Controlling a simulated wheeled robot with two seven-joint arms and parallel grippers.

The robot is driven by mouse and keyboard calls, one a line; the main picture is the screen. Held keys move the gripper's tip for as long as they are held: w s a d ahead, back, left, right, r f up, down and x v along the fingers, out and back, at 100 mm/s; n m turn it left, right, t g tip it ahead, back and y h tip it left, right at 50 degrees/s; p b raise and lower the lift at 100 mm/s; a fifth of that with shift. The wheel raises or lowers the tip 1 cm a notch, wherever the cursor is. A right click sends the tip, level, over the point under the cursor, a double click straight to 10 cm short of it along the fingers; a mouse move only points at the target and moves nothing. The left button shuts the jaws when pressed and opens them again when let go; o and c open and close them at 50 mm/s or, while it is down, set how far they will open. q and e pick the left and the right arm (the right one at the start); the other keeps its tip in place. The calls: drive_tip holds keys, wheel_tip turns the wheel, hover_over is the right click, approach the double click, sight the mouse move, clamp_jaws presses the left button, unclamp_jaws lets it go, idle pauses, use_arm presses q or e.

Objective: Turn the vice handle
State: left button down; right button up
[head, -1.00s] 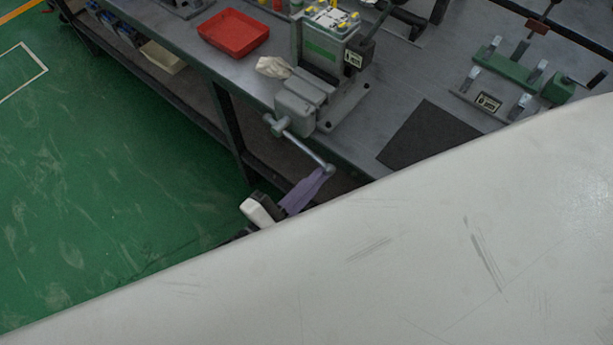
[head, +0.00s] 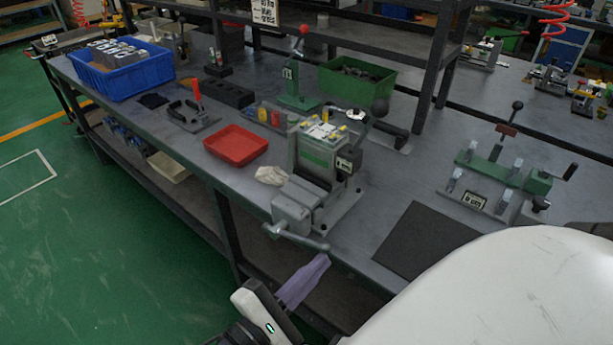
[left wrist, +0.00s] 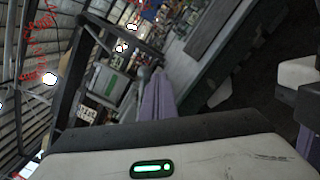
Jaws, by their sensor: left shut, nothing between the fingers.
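The grey vice (head: 296,205) stands at the bench's front edge in the head view, holding a green-panelled block (head: 316,150). Its handle (head: 300,238) is a grey bar sticking out over the edge, with a rounded right end. My left gripper (head: 318,262) has purple fingers, shut and empty, just below the handle's right end. Whether they touch it I cannot tell. In the left wrist view the shut fingers (left wrist: 158,85) point away beside a grey knob (left wrist: 144,73), which seems to be the handle's end. My right gripper is not in view.
A red tray (head: 236,146), a crumpled pale cloth (head: 271,175) and a blue crate (head: 122,72) lie left of the vice. A dark mat (head: 428,240) and a green clamp fixture (head: 503,172) are to its right. The green floor is clear at left.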

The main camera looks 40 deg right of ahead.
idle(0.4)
use_arm(q)
drive_tip(key=s+a, duration=0.1)
drive_tip(key=a, duration=0.9)
drive_tip(key=shift+s+f+b, duration=0.15)
drive_tip(key=shift+b, duration=0.2)
